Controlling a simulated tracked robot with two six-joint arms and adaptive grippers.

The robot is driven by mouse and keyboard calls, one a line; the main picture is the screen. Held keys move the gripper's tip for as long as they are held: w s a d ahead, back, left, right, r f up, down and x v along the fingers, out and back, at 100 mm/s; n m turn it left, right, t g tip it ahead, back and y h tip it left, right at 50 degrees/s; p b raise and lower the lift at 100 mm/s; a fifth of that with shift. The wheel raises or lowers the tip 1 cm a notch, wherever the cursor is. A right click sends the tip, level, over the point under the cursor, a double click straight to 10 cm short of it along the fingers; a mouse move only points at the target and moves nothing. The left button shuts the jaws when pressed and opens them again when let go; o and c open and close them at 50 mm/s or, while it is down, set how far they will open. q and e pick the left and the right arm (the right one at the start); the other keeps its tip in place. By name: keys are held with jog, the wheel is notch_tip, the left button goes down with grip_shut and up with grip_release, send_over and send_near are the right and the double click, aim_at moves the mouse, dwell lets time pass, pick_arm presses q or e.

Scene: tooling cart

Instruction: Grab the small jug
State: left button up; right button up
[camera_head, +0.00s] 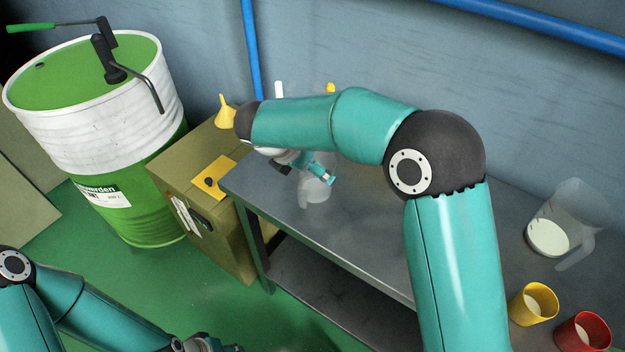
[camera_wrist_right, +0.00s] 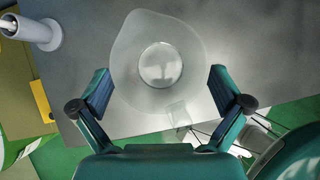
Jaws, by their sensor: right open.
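The small jug (camera_head: 315,190) is clear and stands on the grey metal table, partly hidden behind my right arm. The right wrist view shows the jug (camera_wrist_right: 160,40) from above, with its round base visible inside and its handle (camera_wrist_right: 180,115) facing my gripper. My right gripper (camera_wrist_right: 158,80) is open, with one finger on each side of the jug's near part. Gaps show between the fingers and the jug. In the head view my right gripper (camera_head: 306,166) is at the jug, partly hidden by my arm. My left gripper (camera_head: 210,346) is cut off at the bottom edge.
A larger clear jug (camera_head: 568,215) with pale contents stands at the right, near a yellow cup (camera_head: 534,304) and a red cup (camera_head: 583,332). A yellow funnel (camera_head: 226,115) and a green-white drum (camera_head: 100,130) are left. A white cylinder (camera_wrist_right: 36,32) stands left of the small jug.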

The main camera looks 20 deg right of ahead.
jog(key=shift+x, duration=1.6)
jog(key=shift+c, duration=0.3)
jog(key=c, duration=0.8)
jog(key=shift+r, duration=0.1)
jog(key=shift+c, duration=0.6)
jog(key=shift+r, duration=0.15)
